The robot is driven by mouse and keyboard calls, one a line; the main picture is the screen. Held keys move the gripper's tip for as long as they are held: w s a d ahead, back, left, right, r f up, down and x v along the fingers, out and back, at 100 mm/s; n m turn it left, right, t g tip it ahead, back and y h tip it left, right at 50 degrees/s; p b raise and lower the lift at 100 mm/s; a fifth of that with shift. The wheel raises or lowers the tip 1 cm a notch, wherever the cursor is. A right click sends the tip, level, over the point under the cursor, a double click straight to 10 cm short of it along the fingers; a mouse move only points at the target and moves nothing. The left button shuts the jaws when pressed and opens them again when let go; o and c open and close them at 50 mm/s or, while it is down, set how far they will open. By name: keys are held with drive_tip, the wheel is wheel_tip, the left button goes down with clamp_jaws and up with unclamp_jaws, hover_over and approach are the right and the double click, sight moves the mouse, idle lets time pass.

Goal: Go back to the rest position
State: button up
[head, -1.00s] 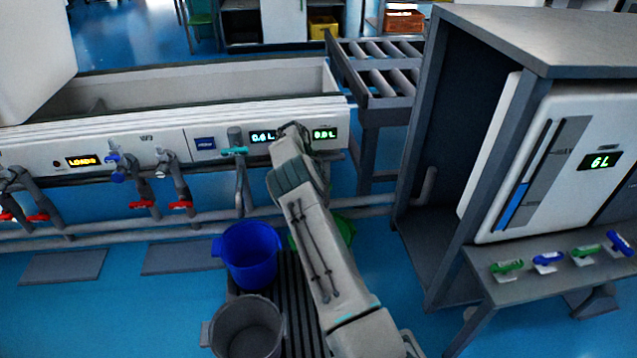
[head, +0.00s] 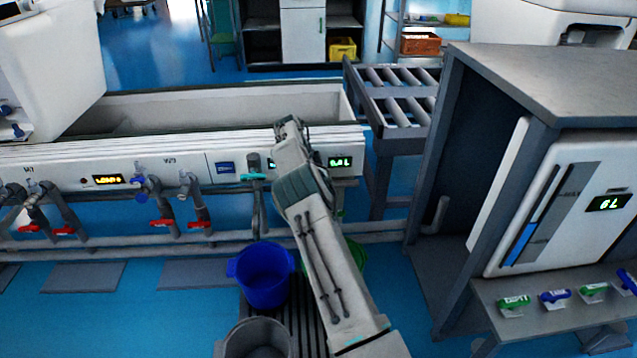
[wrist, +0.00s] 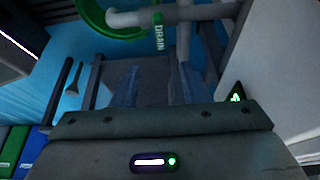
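My arm reaches up from the bottom of the head view, and its far end (head: 290,128) stands in front of the white panel (head: 225,160) of the trough. The arm hides part of the panel's displays. The fingers cannot be made out in the head view. In the wrist view my gripper (wrist: 160,85) shows two blurred fingers with a gap between them and nothing seen held.
A blue bucket (head: 263,277) and a grey bucket (head: 255,342) stand below, left of my arm; a green one (head: 357,250) is partly behind it. A grey cabinet frame (head: 440,200) stands on the right. A roller conveyor (head: 400,100) is behind. Blue floor (head: 160,320) is open at lower left.

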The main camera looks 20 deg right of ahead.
drive_tip(key=s+r+n+t+y+p, duration=0.15)
drive_tip(key=s+r+p, duration=0.4)
drive_tip(key=r, duration=0.65)
drive_tip(key=s+a+r+n+y+p, duration=0.1)
drive_tip(key=s+r+n+p, duration=0.4)
drive_tip(key=r, duration=0.7)
drive_tip(key=s+r+n+y+p, duration=0.1)
drive_tip(key=s+r+p, duration=0.4)
drive_tip(key=r, duration=0.6)
drive_tip(key=s+a+r+n+t+p, duration=0.1)
drive_tip(key=s+a+r+n+p, duration=0.2)
drive_tip(key=s+r+p, duration=0.4)
drive_tip(key=s+a+r+n+p, duration=0.25)
drive_tip(key=s+r+p, duration=0.25)
drive_tip(key=s+r, duration=0.3)
drive_tip(key=s+a+r+n+p, duration=0.1)
drive_tip(key=s+r+n+p, duration=0.1)
drive_tip(key=s, duration=0.6)
drive_tip(key=s+a+r+n+t+p, duration=0.1)
drive_tip(key=s+a+r+n+p, duration=0.1)
drive_tip(key=s+n+p, duration=0.3)
drive_tip(key=shift+s+r+y+p, duration=0.4)
drive_tip(key=shift+s+y+p, duration=0.05)
drive_tip(key=shift+s, duration=0.9)
